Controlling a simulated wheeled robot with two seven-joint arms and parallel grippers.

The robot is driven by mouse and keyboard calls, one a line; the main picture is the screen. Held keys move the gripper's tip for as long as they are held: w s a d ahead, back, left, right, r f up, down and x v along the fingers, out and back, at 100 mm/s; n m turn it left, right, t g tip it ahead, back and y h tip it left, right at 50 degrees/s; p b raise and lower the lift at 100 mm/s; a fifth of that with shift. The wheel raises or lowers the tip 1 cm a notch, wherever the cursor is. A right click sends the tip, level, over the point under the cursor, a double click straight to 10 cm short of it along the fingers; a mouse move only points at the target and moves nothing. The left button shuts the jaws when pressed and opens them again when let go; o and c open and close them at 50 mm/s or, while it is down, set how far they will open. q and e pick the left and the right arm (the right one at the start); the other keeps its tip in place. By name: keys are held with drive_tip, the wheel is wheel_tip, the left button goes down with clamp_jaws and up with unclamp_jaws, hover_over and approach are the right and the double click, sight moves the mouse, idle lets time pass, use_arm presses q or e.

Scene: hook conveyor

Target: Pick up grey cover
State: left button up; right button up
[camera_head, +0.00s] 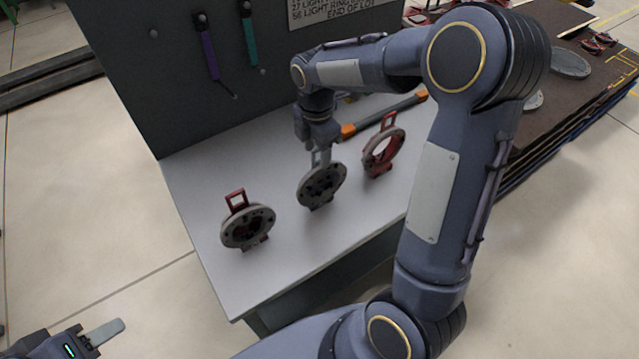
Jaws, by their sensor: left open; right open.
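Three round parts stand in a row on the grey table. The middle one is a dark grey round cover (322,187) with holes in its face. My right gripper (320,155) is open, pointing down at this cover's top edge. Its fingers overlap the top of the cover in the picture, and I cannot tell if they touch it. My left gripper (105,335) is open and empty at the bottom left, over the floor, away from the table.
The light grey table (205,190) has a dark back panel (150,75) with hanging purple (209,55) and green (249,40) tools. An orange-ended bar (385,116) lies behind the parts. A brown conveyor table (560,95) stands at the right. My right arm covers the table's right side.

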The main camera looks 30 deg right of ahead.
sight(318, 176)
drive_tip(key=f, duration=0.1)
drive_tip(key=f+p, duration=0.1)
drive_tip(key=f, duration=0.3)
drive_tip(key=shift+s+d+f, duration=0.1)
drive_tip(key=shift+d+f, duration=0.15)
drive_tip(key=shift+d, duration=0.1)
clamp_jaws()
